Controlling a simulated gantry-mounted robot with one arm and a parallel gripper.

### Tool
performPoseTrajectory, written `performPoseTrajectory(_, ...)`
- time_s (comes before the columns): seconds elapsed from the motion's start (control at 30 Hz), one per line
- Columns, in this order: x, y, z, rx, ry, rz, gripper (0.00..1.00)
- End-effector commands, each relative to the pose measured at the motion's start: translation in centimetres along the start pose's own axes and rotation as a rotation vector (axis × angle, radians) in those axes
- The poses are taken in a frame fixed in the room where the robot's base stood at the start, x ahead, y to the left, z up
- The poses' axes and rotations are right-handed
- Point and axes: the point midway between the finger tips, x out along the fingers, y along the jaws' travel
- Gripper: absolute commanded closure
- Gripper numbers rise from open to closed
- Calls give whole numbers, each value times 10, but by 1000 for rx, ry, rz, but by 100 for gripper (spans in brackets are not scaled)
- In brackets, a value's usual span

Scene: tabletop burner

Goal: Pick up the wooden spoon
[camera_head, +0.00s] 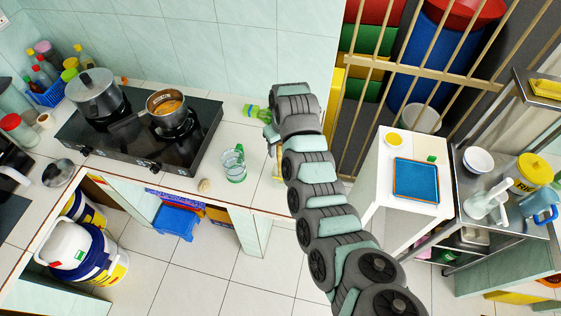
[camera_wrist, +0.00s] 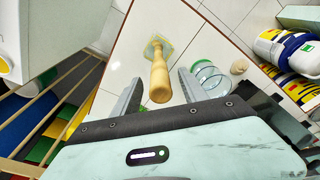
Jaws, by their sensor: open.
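A wooden-handled object (camera_wrist: 160,75), which I take as the wooden spoon, is on the white tiled counter in the wrist view. Its thick rounded end points toward the camera and it looks about upright; a pale squarish part shows at its far end. My gripper (camera_wrist: 161,80) is open, with one finger on each side of the handle's rounded end. I cannot tell whether either finger touches it. In the head view my gripper (camera_head: 271,138) is over the counter's right end, and a small pale-wood piece shows below it, mostly hidden by my arm.
A clear green glass (camera_head: 233,164) stands close beside my gripper, also in the wrist view (camera_wrist: 208,76). A small round beige item (camera_head: 205,185) lies near the counter's front edge. A green sponge (camera_head: 251,113) lies behind. The stove (camera_head: 145,147) with pots is left.

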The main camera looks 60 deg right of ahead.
Motion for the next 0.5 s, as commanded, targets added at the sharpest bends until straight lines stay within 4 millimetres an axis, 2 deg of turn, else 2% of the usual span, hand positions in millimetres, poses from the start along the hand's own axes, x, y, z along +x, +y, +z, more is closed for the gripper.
performPoseTrajectory(0.2, 18, -1, 0, -1, -2, -1, 49)
performPoseTrajectory(0.43, 19, -1, 0, -1, 1, 0, 49)
performPoseTrajectory(0.5, 19, -1, 0, -1, 1, 0, 54)
